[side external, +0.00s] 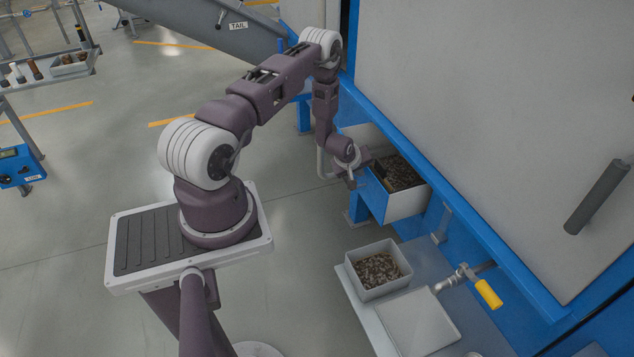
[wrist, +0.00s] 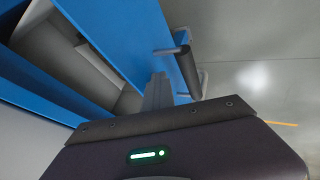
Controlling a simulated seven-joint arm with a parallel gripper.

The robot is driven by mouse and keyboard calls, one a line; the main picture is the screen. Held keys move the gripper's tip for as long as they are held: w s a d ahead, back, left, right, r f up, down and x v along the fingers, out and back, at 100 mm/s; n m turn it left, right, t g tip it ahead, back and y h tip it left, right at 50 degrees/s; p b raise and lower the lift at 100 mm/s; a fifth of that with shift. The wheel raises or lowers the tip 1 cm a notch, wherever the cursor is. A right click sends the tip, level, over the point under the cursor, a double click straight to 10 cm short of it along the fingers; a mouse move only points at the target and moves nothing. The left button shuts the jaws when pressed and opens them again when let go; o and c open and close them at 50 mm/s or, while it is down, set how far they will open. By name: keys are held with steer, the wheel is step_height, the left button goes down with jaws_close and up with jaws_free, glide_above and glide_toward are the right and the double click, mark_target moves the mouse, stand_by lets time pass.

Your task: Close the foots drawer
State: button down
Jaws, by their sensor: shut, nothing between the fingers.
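The drawer (side external: 405,205) has pale sides and a blue front, and stands pulled out from under the blue machine frame, with brown material inside. No label on it is readable. Its blue front (wrist: 125,35) and dark bar handle (wrist: 187,68) show in the wrist view. My gripper (side external: 351,183) is just outside the drawer front. In the wrist view, the closed fingers of my gripper (wrist: 158,92) are beside the blue front, close to the handle, holding nothing. I cannot tell whether they touch the front.
A grey bin of brown pieces (side external: 378,270) and a pale flat lid or plate (side external: 418,325) sit on a low shelf below the drawer. A yellow-handled valve (side external: 487,292) is to their right. A large grey panel (side external: 500,120) rises above. Open floor (side external: 290,210) lies left of the drawer.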

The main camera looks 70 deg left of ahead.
steer(key=shift+w, duration=2.6)
steer(key=s+d+r, duration=0.3)
steer(key=s+r, duration=0.5)
steer(key=s, duration=0.1)
steer(key=a, duration=0.7)
steer(key=w+a+f, duration=0.3)
steer(key=w+f, duration=0.5)
steer(key=shift+w+a+f, duration=0.25)
steer(key=shift+w+a, duration=0.1)
steer(key=shift+w, duration=0.05)
